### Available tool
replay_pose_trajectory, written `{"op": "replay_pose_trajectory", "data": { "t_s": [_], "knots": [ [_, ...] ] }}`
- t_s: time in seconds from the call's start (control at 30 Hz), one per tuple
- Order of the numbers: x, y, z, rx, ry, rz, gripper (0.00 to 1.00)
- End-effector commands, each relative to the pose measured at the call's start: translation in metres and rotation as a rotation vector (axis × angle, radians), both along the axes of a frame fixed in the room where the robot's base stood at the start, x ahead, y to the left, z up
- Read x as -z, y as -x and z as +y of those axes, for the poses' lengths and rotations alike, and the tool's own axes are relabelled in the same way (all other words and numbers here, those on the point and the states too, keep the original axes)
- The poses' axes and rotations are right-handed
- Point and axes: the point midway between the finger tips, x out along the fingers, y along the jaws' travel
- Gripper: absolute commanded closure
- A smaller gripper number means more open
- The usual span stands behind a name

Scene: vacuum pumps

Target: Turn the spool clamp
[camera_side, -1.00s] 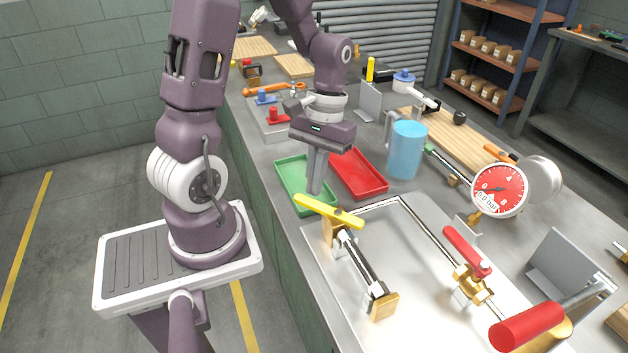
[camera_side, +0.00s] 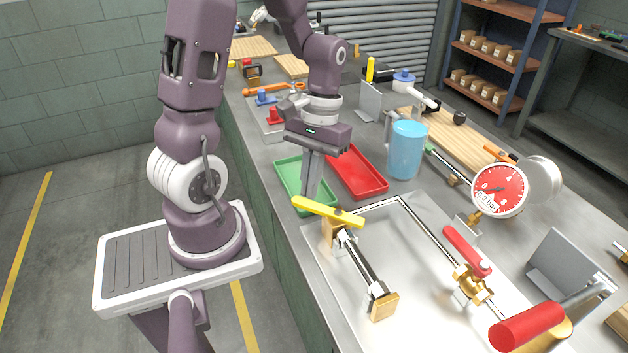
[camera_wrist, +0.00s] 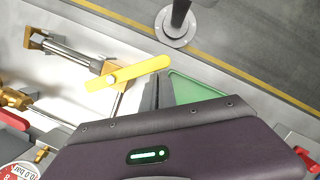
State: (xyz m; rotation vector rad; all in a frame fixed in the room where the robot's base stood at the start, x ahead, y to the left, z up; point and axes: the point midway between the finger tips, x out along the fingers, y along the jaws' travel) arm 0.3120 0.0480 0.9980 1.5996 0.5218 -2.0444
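In the wrist view the yellow lever (camera_wrist: 128,73) shows with a pale round pivot. My gripper (camera_side: 309,194) points down just behind the lever in the side view. Its fingers look together, with nothing visible between them. The tips are partly hidden by the lever, so I cannot tell whether they touch it. In the wrist view the fingers (camera_wrist: 152,92) are beside one end of the lever.
A green tray (camera_side: 290,172) lies behind my fingers and a red tray (camera_side: 360,178) beside it. A blue jug (camera_side: 407,150) stands further right. A red-handled valve (camera_side: 466,250) and a pressure gauge (camera_side: 498,190) stand right of the lever. The metal plate between is mostly clear.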

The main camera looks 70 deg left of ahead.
Motion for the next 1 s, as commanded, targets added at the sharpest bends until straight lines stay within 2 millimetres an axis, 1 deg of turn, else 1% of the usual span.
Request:
{"op": "replay_pose_trajectory", "data": {
  "t_s": [0.6, 1.0],
  "knots": [
    [0.000, 0.034, -0.023, 0.000, 0.002, 0.005, 1.00],
    [0.000, 0.044, -0.038, -0.002, 0.003, 0.004, 1.00]
  ]
}}
